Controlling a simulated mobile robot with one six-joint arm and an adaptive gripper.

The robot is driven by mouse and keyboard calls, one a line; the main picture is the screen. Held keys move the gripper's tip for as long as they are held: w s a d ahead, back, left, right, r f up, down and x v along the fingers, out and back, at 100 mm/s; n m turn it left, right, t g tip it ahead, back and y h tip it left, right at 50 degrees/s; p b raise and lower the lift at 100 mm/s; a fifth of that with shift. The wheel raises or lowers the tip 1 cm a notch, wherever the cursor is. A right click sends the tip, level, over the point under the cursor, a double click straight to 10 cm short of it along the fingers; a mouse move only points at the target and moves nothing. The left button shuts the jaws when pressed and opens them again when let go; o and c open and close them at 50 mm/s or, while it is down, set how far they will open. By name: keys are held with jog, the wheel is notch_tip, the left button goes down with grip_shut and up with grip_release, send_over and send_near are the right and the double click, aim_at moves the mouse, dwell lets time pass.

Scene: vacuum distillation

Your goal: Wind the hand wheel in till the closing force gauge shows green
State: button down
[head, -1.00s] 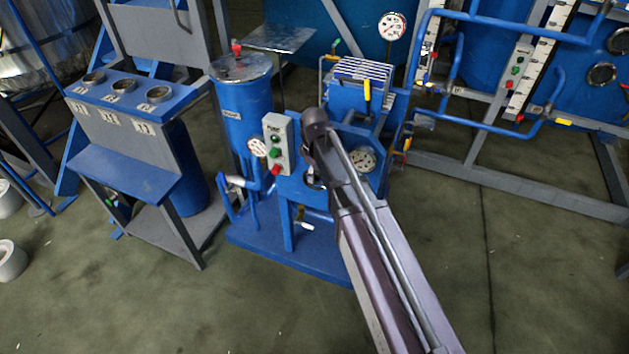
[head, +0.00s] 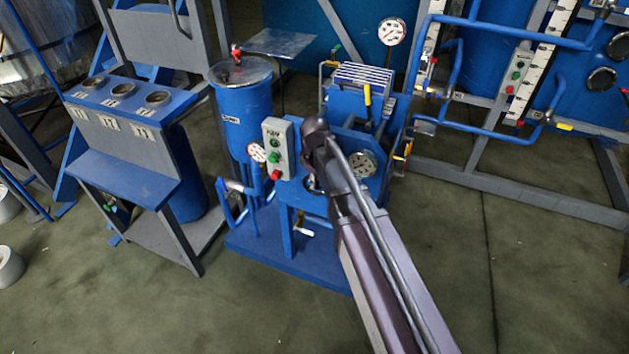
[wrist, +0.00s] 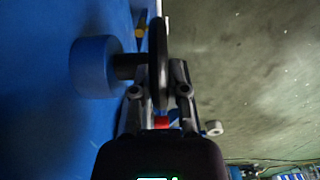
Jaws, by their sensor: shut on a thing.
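The hand wheel (wrist: 157,45) is dark and shows edge-on in the wrist view, on a dark shaft from a blue round boss (wrist: 95,66). My gripper (wrist: 160,92) is shut on the wheel's rim, one finger on each side. A small red piece (wrist: 161,122) shows between the fingers. In the head view my arm hides the wheel and gripper. A round white-faced gauge (head: 362,164) sits on the blue press (head: 347,105), just right of my arm. It may be the closing force gauge; its needle and any green zone are too small to read.
A grey button box (head: 278,148) and a small gauge (head: 257,152) stand just left of my arm. A blue tank (head: 246,115) and a cup bench (head: 125,175) are further left. Blue pipe frames (head: 495,132) stand right. The floor (head: 440,240) in front right is clear.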

jog(key=shift+s+d+t+y, duration=0.2)
jog(key=shift+d+t+y, duration=0.1)
jog(key=shift+y, duration=0.5)
jog(key=shift+y+b, duration=0.35)
jog(key=shift+y, duration=0.25)
jog(key=c, duration=0.6)
grip_release()
jog(key=shift+w, duration=0.1)
jog(key=shift+c, duration=0.2)
jog(key=shift+a+h, duration=0.15)
jog(key=shift+h, duration=0.15)
